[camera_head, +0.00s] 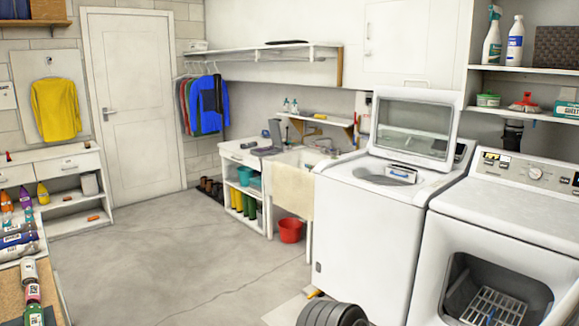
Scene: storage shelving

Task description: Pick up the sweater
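A yellow sweater (56,109) hangs upright on a pale board on the wall at the far left, left of the white door. Other garments, the front one a blue long-sleeved top (209,103), hang from a rail under a wall shelf at the back. Neither of my grippers is in view, so nothing shows of what they hold.
A white shelf unit (68,163) stands below the yellow sweater. A white door (135,90) is closed. A washer with raised lid (370,225) and an open dryer (510,210) stand at right. A red bucket (290,230) and dark ribbed object (333,314) are on the floor. The middle floor is clear.

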